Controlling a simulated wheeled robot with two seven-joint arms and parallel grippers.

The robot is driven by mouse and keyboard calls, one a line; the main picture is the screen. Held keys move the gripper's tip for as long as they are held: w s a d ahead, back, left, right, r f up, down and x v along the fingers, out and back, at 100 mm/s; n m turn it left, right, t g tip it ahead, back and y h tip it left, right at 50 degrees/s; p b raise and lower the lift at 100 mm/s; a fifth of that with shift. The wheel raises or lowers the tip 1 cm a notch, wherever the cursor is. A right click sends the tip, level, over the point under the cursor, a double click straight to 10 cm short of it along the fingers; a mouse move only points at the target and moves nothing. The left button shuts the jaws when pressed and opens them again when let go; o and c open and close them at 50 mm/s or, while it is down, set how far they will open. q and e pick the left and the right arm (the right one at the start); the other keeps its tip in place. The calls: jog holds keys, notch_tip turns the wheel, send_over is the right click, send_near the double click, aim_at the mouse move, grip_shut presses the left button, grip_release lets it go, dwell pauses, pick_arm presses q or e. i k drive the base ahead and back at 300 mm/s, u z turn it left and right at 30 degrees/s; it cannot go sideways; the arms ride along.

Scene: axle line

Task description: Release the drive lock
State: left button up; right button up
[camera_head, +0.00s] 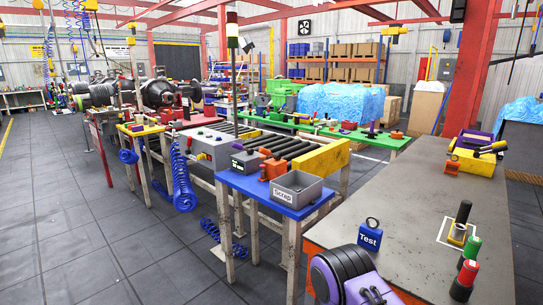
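Neither of my grippers shows in the head view. I cannot tell which thing is the drive lock; no part is labelled so. A blue block marked "Test" with a ring on top (370,236) stands on the grey table (410,215). Black, green and red upright handles (466,275) stand at the table's right.
A grey "Scrap" bin (297,188) stands on a blue-topped stand (262,192) beside a roller conveyor (280,143). A signal tower (233,40) rises behind it. An axle assembly (155,92) is at the back left. The dark tiled floor (75,220) is clear at left.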

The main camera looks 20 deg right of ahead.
aim_at(202, 156)
jog(key=z, duration=0.2)
jog(key=i, duration=1.1)
jog(key=u, duration=0.7)
jog(key=i, duration=0.85)
jog(key=u, duration=0.3)
jog(key=i, duration=0.9)
jog(key=z, duration=0.3)
